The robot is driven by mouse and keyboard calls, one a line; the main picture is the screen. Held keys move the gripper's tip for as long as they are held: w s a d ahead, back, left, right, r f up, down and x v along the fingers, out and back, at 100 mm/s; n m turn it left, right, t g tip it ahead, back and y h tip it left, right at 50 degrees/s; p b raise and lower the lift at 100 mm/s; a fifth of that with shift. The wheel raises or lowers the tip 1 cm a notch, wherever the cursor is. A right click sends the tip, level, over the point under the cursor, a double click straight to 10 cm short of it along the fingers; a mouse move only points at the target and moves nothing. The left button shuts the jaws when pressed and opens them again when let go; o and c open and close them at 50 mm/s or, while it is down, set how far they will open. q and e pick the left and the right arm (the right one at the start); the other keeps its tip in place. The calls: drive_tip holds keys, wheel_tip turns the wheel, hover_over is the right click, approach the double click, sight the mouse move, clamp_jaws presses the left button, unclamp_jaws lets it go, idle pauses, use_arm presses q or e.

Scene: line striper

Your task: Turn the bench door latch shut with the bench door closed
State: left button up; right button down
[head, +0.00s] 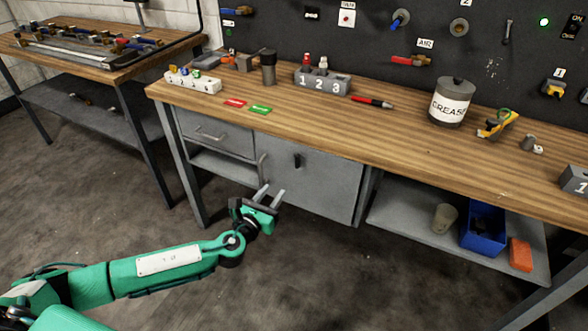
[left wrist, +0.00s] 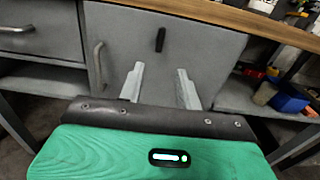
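The grey bench door (head: 310,185) is under the wooden bench and looks flush with its frame. Its dark latch (head: 297,161) is near the top of the door and stands close to upright. In the left wrist view the latch (left wrist: 160,40) is above and between the fingertips, a little beyond them. My left gripper (head: 273,191) is in front of the door, below and left of the latch, with its fingers apart and nothing between them. It also shows in the left wrist view (left wrist: 160,80). My right gripper is not in view.
A door handle (left wrist: 98,65) is at the door's left edge, beside a drawer (head: 215,133) and an open shelf. To the right, a low shelf holds a cup (head: 444,217), a blue bin (head: 483,227) and an orange block (head: 520,255). The floor in front is clear.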

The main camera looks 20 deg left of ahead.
sight(296, 162)
use_arm(q)
drive_tip(key=w, duration=0.4)
drive_tip(key=w+d, duration=0.1)
drive_tip(key=w, duration=0.4)
drive_tip(key=w+d, duration=0.1)
drive_tip(key=w, duration=0.3)
drive_tip(key=shift+w+d, duration=0.2)
drive_tip(key=shift+w, duration=0.05)
drive_tip(key=shift+r, duration=0.1)
clamp_jaws()
